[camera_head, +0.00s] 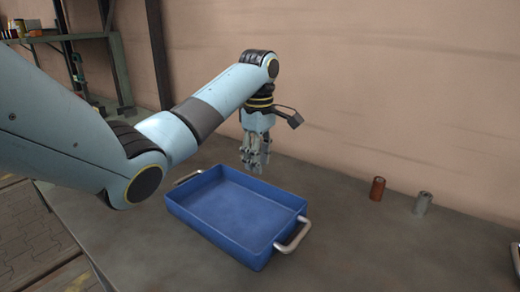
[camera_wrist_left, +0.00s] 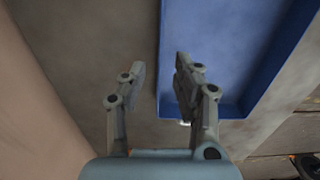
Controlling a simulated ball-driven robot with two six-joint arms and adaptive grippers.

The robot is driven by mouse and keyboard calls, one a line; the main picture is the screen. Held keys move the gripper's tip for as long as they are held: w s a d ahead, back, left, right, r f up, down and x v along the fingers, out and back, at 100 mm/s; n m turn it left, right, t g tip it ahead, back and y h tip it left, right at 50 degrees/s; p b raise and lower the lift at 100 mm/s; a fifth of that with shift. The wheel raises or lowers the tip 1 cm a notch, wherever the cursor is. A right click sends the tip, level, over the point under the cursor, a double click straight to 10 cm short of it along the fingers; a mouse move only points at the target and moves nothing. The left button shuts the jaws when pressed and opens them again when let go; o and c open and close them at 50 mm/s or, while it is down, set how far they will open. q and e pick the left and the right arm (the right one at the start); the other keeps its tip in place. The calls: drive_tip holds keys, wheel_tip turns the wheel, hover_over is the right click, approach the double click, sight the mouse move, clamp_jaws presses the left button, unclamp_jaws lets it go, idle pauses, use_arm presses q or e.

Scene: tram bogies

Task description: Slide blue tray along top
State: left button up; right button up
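The blue tray (camera_head: 207,233) lies flat and empty on the grey table top, with a metal handle at its left end and another at its right end. It also shows in the wrist view (camera_wrist_left: 225,50). My left gripper (camera_head: 256,165) points down at the tray's far long side. In the wrist view the fingers (camera_wrist_left: 160,65) are apart with nothing gripped. The tray's long rim runs between them in the picture, one finger over the tray and one over the table. I cannot tell whether they touch it. My right gripper is not in view.
A brown cylinder (camera_head: 377,189) and a grey cylinder (camera_head: 423,203) stand on the table (camera_head: 345,250) right of the tray. A beige wall (camera_head: 400,90) rises behind. A green shelf (camera_head: 110,60) stands at the left. The table between tray and cylinders is clear.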

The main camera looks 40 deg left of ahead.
sight(259, 182)
use_arm(q)
wheel_tip(259, 182, down, 7)
drive_tip(key=shift+r+b, duration=0.1)
drive_tip(key=shift+b, duration=0.25)
clamp_jaws()
idle(0.3)
